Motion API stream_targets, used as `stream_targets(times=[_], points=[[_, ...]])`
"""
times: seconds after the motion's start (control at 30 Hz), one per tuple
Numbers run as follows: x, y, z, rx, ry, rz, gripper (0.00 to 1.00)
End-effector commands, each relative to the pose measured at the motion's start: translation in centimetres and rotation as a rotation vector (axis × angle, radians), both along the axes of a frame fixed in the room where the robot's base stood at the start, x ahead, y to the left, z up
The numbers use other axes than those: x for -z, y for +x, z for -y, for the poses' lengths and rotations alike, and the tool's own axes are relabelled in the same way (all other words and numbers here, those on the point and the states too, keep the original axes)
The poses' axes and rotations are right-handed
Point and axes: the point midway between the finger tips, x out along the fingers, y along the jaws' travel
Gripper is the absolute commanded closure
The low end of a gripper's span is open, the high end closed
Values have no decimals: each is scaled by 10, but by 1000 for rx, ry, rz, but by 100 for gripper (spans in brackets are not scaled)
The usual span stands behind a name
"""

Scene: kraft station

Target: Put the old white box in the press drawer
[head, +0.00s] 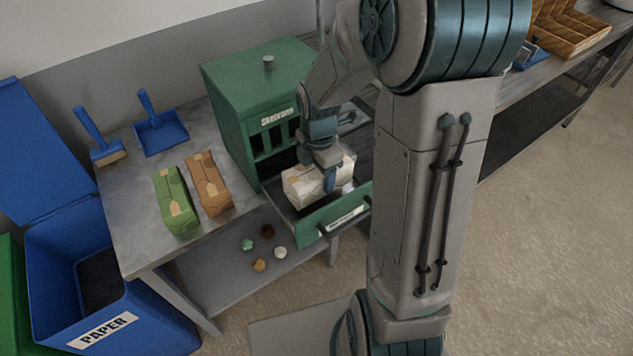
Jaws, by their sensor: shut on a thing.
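The old white box (305,186) is a worn, off-white carton with tan marks. It is over the open drawer (335,216) of the green press (228,105). My gripper (328,178) points down and is shut on the white box, with one finger showing on its near side. The box covers part of the drawer's inside, and I cannot tell whether it touches the drawer floor. The drawer is pulled out toward the front, with a pale label on its face. My arm hides the right side of the press and drawer.
A green carton (174,202) and a brown carton (209,184) lie on the table (130,205) left of the press. A blue dustpan (161,133) and brush (100,140) are behind them. A blue PAPER bin (105,328) stands front left. Small balls (259,265) are on the lower shelf.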

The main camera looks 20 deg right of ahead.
Motion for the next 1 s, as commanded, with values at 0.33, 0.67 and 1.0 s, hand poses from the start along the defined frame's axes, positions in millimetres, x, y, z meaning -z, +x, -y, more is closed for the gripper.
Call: stream_targets(times=[0.33, 0.67, 1.0], points=[[40, 0, -1, -2, 0, -1, 59], [42, 0, -1, -2, 0, 1, 59], [43, 0, -1, -2, 0, 0, 14]])
